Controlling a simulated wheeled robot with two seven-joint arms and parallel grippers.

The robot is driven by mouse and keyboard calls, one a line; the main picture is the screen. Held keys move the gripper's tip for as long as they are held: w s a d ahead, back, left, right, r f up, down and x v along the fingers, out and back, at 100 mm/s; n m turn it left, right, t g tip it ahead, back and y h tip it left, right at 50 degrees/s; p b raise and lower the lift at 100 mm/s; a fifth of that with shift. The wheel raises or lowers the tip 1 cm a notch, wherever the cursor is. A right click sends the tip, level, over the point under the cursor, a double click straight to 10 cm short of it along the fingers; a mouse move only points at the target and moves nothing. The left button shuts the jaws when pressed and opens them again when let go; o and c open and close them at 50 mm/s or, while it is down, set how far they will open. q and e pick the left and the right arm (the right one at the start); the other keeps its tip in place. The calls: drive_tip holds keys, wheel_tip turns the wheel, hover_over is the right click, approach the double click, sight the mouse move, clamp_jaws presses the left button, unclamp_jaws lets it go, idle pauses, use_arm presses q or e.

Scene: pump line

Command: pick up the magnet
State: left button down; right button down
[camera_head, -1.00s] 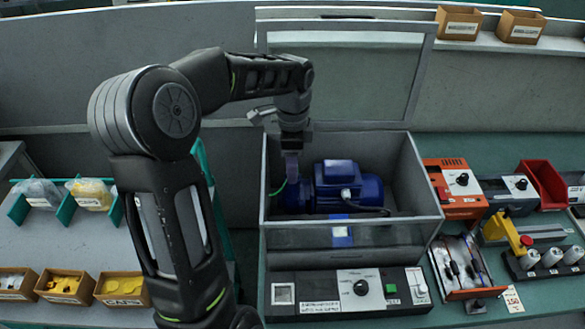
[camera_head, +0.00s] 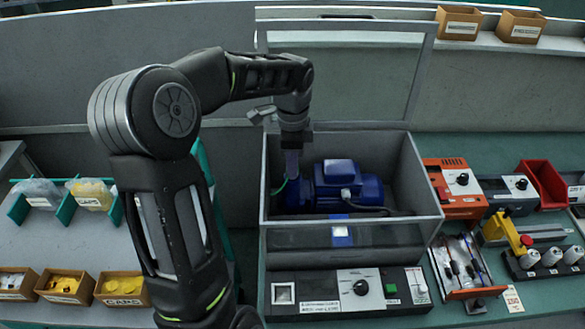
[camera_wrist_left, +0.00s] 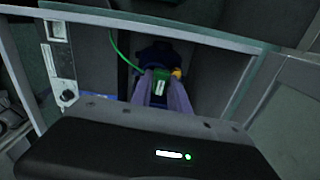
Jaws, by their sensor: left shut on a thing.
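My left gripper (camera_head: 291,178) reaches down into the grey open-topped box, at the left end of the blue pump motor (camera_head: 345,187). In the left wrist view its two pale fingers (camera_wrist_left: 162,95) are shut on a small green piece (camera_wrist_left: 160,84) with a white mark. I cannot tell for sure whether this piece is the magnet. It is hidden in the head view. The dark blue pump body (camera_wrist_left: 158,55) shows just beyond the fingertips. A green wire (camera_wrist_left: 122,52) runs beside it. My right gripper is not in view.
The box's front wall (camera_head: 345,237) and raised lid (camera_head: 345,72) enclose the motor closely. A control panel (camera_head: 345,291) stands in front. An orange unit (camera_head: 455,187), a red bin (camera_head: 542,184) and a yellow-and-red clamp (camera_head: 506,233) are at right. Small parts bins (camera_head: 65,287) are at left.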

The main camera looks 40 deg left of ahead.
use_arm(q)
wheel_tip(320, 180, up, 10)
drive_tip(key=shift+r, duration=0.1)
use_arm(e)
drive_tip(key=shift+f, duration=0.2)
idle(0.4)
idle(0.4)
